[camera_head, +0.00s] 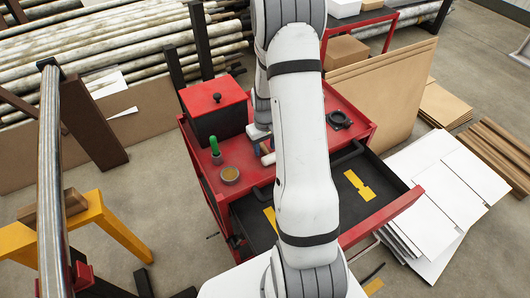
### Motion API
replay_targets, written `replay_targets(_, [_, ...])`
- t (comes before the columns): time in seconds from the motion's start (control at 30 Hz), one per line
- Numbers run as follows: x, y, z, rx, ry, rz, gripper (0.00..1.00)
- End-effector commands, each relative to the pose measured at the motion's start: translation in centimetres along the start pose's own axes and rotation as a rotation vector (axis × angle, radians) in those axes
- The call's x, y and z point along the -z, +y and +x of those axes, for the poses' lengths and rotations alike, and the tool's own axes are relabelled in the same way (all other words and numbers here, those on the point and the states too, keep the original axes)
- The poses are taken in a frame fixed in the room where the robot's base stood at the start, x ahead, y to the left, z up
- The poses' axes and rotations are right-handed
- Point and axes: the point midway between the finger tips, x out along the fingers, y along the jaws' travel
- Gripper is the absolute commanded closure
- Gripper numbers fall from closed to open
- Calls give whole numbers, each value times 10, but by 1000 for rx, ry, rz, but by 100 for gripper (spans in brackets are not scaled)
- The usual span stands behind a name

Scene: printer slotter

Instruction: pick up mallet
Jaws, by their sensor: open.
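My white arm rises through the middle of the view and hides part of the red tool cart (350,95). A wrist part of mine shows just left of the big link, low over the cart top. My gripper's fingers are hidden behind the arm. A small pale and reddish piece (268,158) lies on the cart top beside the arm, partly covered. It may be part of the mallet, but I cannot tell. No other mallet shape shows clearly.
A red box (215,112) with a black knob, a green-handled tool (215,150) and a small round tin (230,175) stand on the cart's left. A black ring-shaped thing (339,119) lies at right. The dark drawer (385,187) is pulled out, with yellow pieces inside.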

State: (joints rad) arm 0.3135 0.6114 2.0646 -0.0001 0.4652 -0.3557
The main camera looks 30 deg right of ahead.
Motion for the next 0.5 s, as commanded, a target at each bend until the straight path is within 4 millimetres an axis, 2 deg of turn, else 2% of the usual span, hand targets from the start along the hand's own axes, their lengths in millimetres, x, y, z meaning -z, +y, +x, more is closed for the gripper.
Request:
replay_targets(0.1, [0,0,-1,0,0,0,56])
replay_targets(0.5, [0,1,-1,0,0,1,89])
